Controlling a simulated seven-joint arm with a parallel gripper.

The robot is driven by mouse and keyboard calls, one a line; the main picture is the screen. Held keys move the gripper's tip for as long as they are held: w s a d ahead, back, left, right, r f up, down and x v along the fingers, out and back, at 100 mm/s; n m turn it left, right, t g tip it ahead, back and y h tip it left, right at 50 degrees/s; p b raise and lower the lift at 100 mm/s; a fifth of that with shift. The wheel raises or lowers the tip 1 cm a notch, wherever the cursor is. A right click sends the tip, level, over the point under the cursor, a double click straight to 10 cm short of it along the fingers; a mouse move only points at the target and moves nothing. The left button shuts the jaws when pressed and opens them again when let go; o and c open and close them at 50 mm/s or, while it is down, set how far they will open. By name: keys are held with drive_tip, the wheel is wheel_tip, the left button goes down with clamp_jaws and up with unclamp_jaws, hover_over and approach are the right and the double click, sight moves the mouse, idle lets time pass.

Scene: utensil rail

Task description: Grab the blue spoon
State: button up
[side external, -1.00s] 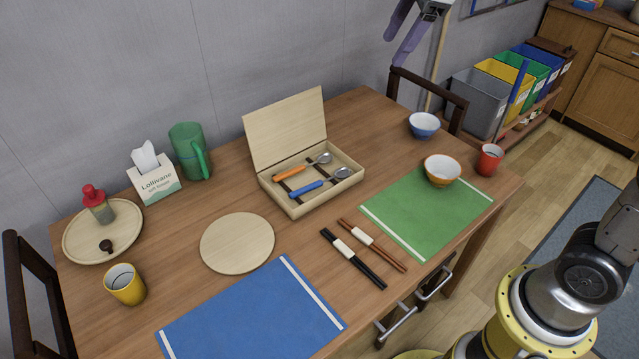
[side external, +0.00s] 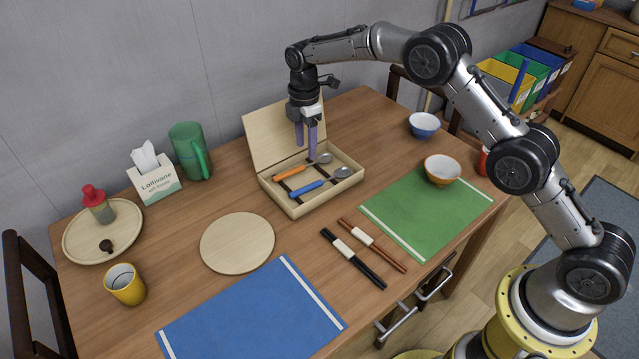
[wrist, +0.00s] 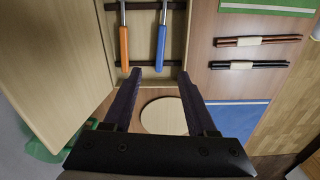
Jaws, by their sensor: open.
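A spoon with a blue handle (side external: 306,190) lies in the open wooden box (side external: 300,210), its metal bowl to the right. A spoon with an orange handle (side external: 289,173) lies beside it, nearer the raised lid. My gripper (side external: 307,147) is open and empty, pointing down above the back of the box near the lid. In the wrist view, the blue handle (wrist: 161,45) is toward the right finger and the orange handle (wrist: 124,48) toward the left finger. Both handles lie ahead of the fingertips (wrist: 158,76). The spoon bowls are out of that view.
The box lid (side external: 270,130) stands upright behind the spoons. A green pitcher (side external: 188,152) and a tissue box (side external: 158,185) stand left of it. Chopsticks (side external: 353,258), a green mat (side external: 410,220) and an orange bowl (side external: 442,170) lie right. A round board (side external: 237,242) lies in front.

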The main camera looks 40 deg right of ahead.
sight(309, 186)
wheel_tip(309, 186, down, 13)
drive_tip(key=shift+s+d+f, duration=0.1)
drive_tip(key=shift+f, duration=0.1)
clamp_jaws()
idle(0.7)
